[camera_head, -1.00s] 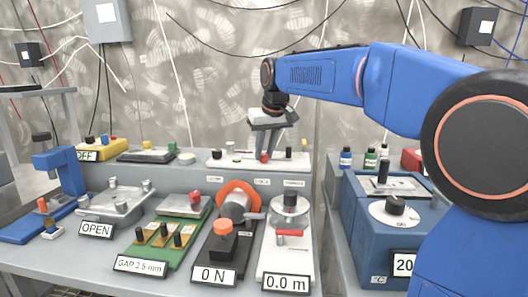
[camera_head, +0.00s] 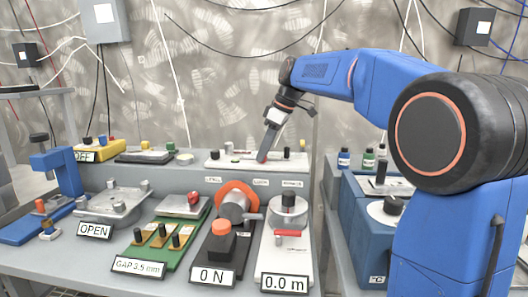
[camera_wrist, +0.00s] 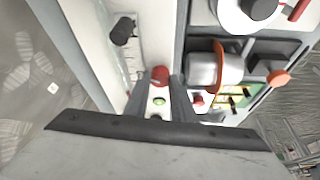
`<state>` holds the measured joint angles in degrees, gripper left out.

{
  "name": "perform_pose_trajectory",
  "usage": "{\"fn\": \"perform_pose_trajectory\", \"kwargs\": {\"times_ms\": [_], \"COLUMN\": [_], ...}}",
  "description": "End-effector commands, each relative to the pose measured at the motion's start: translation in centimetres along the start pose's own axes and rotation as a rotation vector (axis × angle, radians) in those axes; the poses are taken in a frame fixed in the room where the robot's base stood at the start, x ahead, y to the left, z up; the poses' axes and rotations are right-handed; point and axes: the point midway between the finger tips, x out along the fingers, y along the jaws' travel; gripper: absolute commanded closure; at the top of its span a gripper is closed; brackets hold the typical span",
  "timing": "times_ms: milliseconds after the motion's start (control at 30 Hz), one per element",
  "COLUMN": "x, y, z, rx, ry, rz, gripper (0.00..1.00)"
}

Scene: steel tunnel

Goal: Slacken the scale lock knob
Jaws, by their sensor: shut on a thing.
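The scale is a long white plate (camera_head: 217,160) on the raised back shelf in the head view, with small knobs and posts on it. It also shows as a pale strip (camera_wrist: 95,35) in the wrist view. Its red knob (camera_wrist: 160,74) sits between the fingertips of my gripper (camera_wrist: 160,82), which is shut on it. In the head view my gripper (camera_head: 264,157) comes down tilted onto the plate, and its fingers mostly hide the red knob. A green button (camera_wrist: 159,101) and a black knob (camera_wrist: 123,31) stand on the plate near the red knob.
Below the shelf stand a device with an orange ring (camera_head: 238,191), a white device with a red handle (camera_head: 287,234) marked 0.0 m, and a green board (camera_head: 165,240). Blue boxes (camera_head: 352,200) stand at the right. The wall is close behind the shelf.

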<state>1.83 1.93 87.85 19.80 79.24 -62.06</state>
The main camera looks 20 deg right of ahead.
Motion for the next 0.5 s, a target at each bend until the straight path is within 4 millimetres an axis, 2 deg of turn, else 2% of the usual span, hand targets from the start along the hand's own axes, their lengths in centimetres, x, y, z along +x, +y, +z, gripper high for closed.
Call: {"fn": "perform_pose_trajectory", "kwargs": {"times_ms": [500], "x": [-0.03], "y": [0.12], "z": [0.02], "rx": [-0.116], "ry": [-0.001], "rz": [-0.047], "gripper": [1.0]}}
